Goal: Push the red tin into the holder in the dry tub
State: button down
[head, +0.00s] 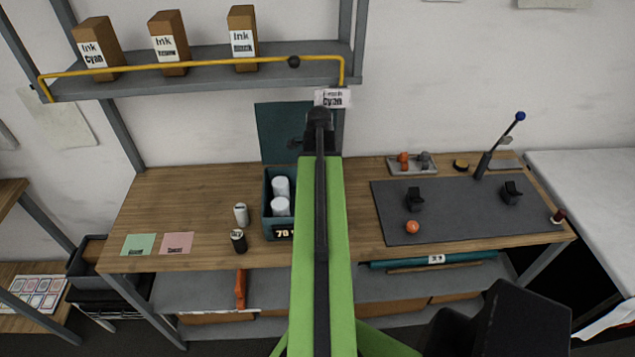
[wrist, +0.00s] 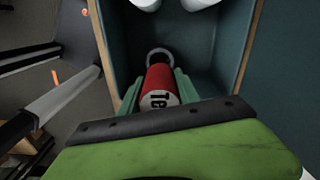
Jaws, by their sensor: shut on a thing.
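The red tin (wrist: 158,78) with white and black lettering on its near end lies between the two green jaws of my gripper (wrist: 160,92) in the wrist view. My gripper is shut on it. A grey ring-shaped holder (wrist: 158,52) shows at the far end of the tin, inside the dark teal tub (wrist: 225,60). The tin's far end meets or overlaps the ring; how deep it sits I cannot tell. In the head view my arm covers the right part of the tub (head: 267,215) and hides the red tin, the holder and my jaws.
White rolls (head: 280,206) stand in the left part of the tub. A white tin (head: 241,214) and a black tin (head: 238,241) stand left of it on the wooden bench (head: 180,205). A dark mat (head: 450,225) with small black fixtures lies to the right. Ink boxes stand on the shelf above.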

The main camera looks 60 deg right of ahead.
jog(key=shift+s+r, duration=0.1)
jog(key=shift+w+f, duration=0.25)
jog(key=shift+s+f+b, duration=0.15)
jog(key=shift+f+b, duration=0.45)
jog(key=shift+b, duration=0.25)
notch_tip(320, 180, down, 4)
jog(key=b, duration=0.4)
jog(key=shift+f, duration=0.1)
jog(key=shift+f+b, duration=1.25)
jog(key=shift+b, duration=0.1)
jog(key=c, duration=0.8)
grip_release()
notch_tip(320, 180, up, 18)
jog(key=p, duration=1.7)
jog(key=shift+f+p, duration=0.15)
jog(key=shift+p, duration=0.2)
jog(key=shift+f, duration=0.1)
